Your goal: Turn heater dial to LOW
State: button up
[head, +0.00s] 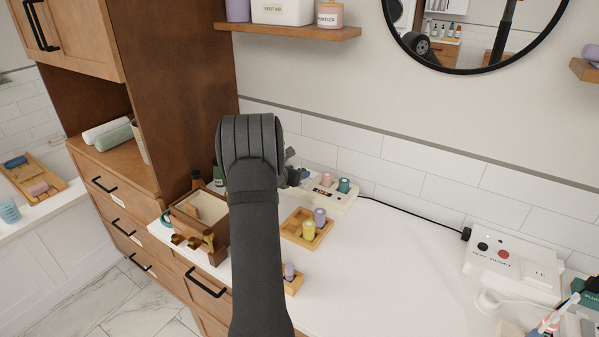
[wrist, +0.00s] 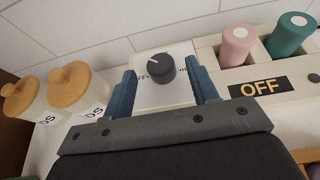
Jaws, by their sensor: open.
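The heater (head: 337,201) is a cream box at the back of the white counter, by the tiled wall. In the wrist view its dark round dial (wrist: 161,69) sits on a pale panel, with a white mark toward the upper left. Small lettering beside the dial is partly hidden and hard to read. The heater's display (wrist: 260,87) reads OFF. My gripper (wrist: 164,84) is open and empty, with one blue finger on each side of the dial, apart from it. In the head view my gripper (head: 294,174) is at the heater's left end and the dial is hidden.
A pink roller (wrist: 238,42) and a teal roller (wrist: 288,36) stand in the heater, right of the dial. Two lidded jars (wrist: 72,92) stand to its left. A wooden tray (head: 290,233) with two rollers lies in front. The counter's middle right is clear.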

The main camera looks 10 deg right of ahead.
jog(key=shift+x, duration=1.2)
jog(key=c, duration=1)
jog(key=shift+w+a+m+g+h, duration=0.15)
jog(key=shift+w+m+g+h, duration=0.1)
jog(key=shift+m+g+h, duration=0.85)
jog(key=shift+r+m+g+h, duration=0.1)
jog(key=shift+m+g+h, duration=0.3)
jog(key=shift+m+g, duration=0.6)
jog(key=o, duration=1)
jog(key=shift+a, duration=0.15)
